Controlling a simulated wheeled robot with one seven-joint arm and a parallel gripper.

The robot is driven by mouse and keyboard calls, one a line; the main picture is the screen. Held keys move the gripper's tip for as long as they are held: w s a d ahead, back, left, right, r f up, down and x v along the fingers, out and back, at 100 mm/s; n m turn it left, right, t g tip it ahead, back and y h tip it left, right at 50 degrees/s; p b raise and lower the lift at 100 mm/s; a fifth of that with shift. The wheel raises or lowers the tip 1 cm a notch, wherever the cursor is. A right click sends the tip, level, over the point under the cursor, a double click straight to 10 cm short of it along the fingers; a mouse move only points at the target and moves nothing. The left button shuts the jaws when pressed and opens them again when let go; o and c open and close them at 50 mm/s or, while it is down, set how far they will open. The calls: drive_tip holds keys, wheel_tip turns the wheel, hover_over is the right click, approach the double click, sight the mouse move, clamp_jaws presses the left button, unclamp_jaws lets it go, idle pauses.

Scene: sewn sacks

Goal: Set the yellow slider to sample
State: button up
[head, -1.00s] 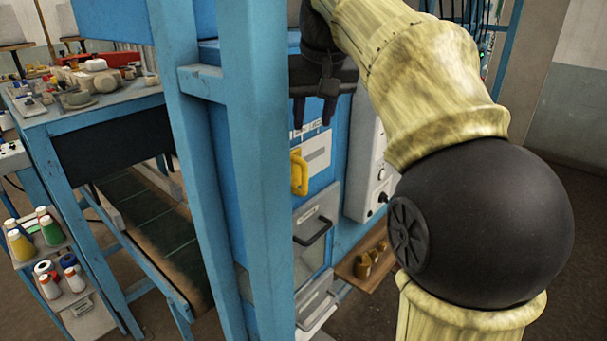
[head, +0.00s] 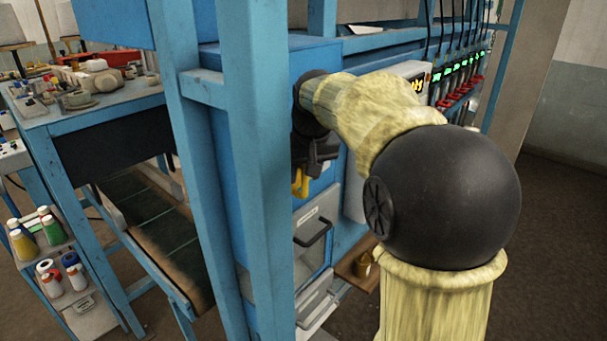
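The yellow slider (head: 300,183) is a yellow handle on the front of the blue cabinet (head: 322,196), in the middle of the head view. Its upper part is hidden behind my gripper (head: 315,165). My gripper is dark and sits right at the slider, overlapping its top in the picture. I cannot tell whether the fingers touch it or whether they are open or shut. The label plate beside the slider is covered, so no position marking can be read.
A blue upright post (head: 255,180) stands close in front of the cabinet's left side. Below the slider is a drawer with a dark handle (head: 313,231). A cluttered workbench (head: 50,114) stands left. A panel with green lights and red clips (head: 460,90) is behind my arm.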

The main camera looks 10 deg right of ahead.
drive_tip(key=shift+x, duration=1.15)
drive_tip(key=shift+c, duration=0.3)
clamp_jaws()
drive_tip(key=shift+a+r, duration=0.1)
